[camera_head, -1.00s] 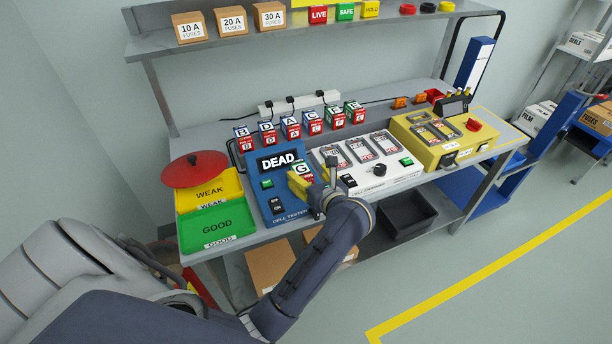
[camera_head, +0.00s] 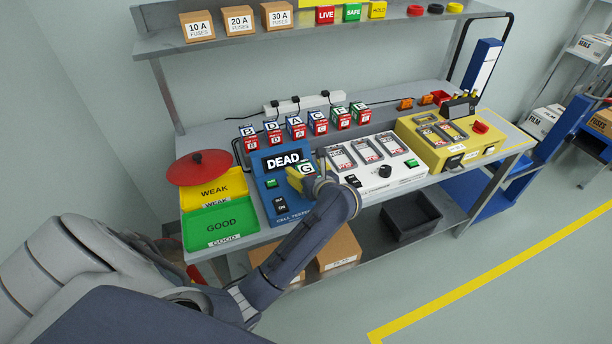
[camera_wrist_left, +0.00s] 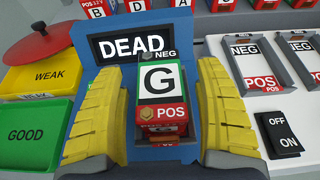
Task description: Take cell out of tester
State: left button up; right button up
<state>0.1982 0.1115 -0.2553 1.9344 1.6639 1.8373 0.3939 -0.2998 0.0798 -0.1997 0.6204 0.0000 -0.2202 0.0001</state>
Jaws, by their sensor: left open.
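The blue cell tester (camera_head: 275,190) stands on the bench, and its display reads DEAD. A cell marked G (camera_head: 306,169) sits at the tester; in the left wrist view the cell (camera_wrist_left: 162,85) shows a white top with NEG at the far end and POS at the near end. My left gripper (camera_head: 301,179) is over the tester. In the left wrist view my left gripper (camera_wrist_left: 160,110) is open, with one yellow finger on each side of the cell and a visible gap on both sides. The cell's lower part is partly hidden. My right gripper is not in view.
A yellow WEAK tray (camera_head: 212,190) and a green GOOD tray (camera_head: 221,224) lie left of the tester, with a red round lid (camera_head: 198,167) behind. A white charger (camera_head: 372,165) stands to the right. Several lettered cells (camera_head: 295,128) stand in a row behind.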

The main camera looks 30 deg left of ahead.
pick_arm(q)
grip_shut()
dwell(0.6)
